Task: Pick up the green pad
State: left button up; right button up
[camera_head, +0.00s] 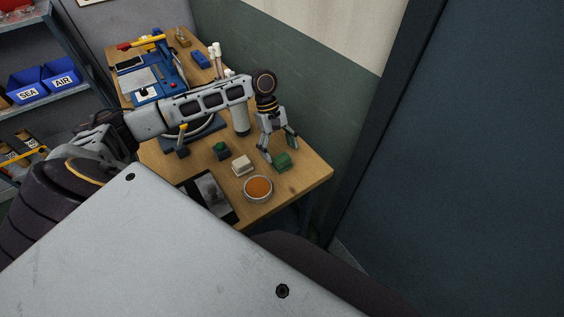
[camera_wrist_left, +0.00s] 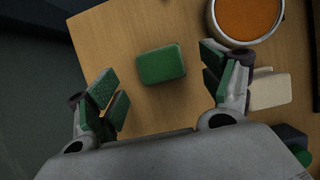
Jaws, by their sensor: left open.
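The green pad (camera_head: 282,162) is a small rounded block lying flat on the wooden table near its front right corner. It also shows in the left wrist view (camera_wrist_left: 161,64), on bare wood. My left gripper (camera_head: 280,151) is open and empty, above and close to the pad. In the left wrist view my left gripper's (camera_wrist_left: 160,80) green-faced fingers stand wide apart, one on each side of the pad's line, without touching it. My right gripper is not in view.
A bowl of orange contents (camera_head: 258,188) and a cream block (camera_head: 242,164) stand near the pad. A dark block with a green top (camera_head: 221,150) and a white cylinder (camera_head: 240,120) are farther back. The wooden table's (camera_head: 311,174) right edge is close; a wall rises behind.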

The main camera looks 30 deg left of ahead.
aim_at(281, 157)
pick_arm(q)
jog(key=x, duration=0.3)
jog(key=shift+s, duration=0.1)
jog(key=shift+d+f, duration=0.2)
jog(key=shift+f, duration=0.15)
jog(key=shift+s+f, duration=0.1)
jog(key=shift+f, duration=0.15)
jog(key=shift+d+f, duration=0.1)
jog(key=shift+f, duration=0.05)
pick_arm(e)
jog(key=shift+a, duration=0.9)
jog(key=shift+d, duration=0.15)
pick_arm(q)
jog(key=shift+c, duration=0.7)
jog(key=c, duration=1)
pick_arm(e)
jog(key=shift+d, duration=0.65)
